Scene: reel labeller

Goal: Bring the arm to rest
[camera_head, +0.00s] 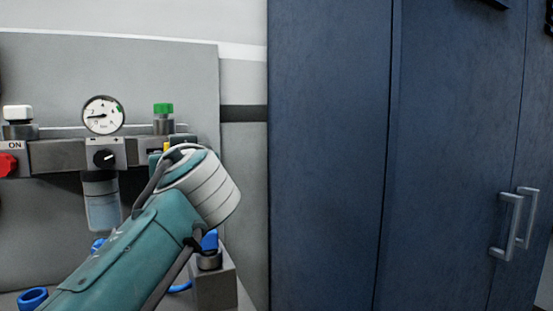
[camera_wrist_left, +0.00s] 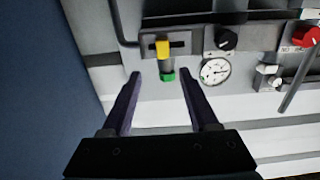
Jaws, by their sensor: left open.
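My left arm (camera_head: 135,245), teal with a pale ringed joint (camera_head: 203,190), comes in from the lower left in the head view. It stands in front of the pneumatic unit on the grey panel. The head view does not show the gripper's fingers. In the left wrist view my left gripper (camera_wrist_left: 160,90) is open, with two dark fingers apart. Nothing is between them at the tips. Beyond the tips are a yellow part (camera_wrist_left: 162,48) and a green cap (camera_wrist_left: 167,76) of the unit. I cannot tell the exact gap. My right gripper is in neither view.
The unit carries a round gauge (camera_head: 103,115), a black knob (camera_head: 104,158), a red knob (camera_head: 8,165) and a clear bowl (camera_head: 102,205). Blue fittings (camera_head: 32,298) sit below. A tall dark blue cabinet (camera_head: 330,150) with metal handles (camera_head: 515,222) fills the right.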

